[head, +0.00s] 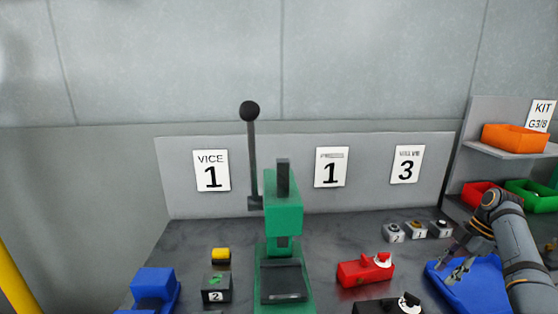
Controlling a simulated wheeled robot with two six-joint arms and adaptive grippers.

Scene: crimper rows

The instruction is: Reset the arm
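My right arm comes in from the right edge, and its gripper (450,266) hangs over the blue mat or tray (488,292) at the lower right. Its dark fingers are spread apart, with nothing seen between them. My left gripper is not in view. A green press (283,216) stands on the bench in the middle. Its long lever (252,150) with a black ball knob points up.
A red device (366,269) sits left of the gripper, with several small round-topped parts behind. A black block marked 2 (216,289) and blue vice (155,287) are left. Orange (515,138) and green (532,196) bins fill the right shelves.

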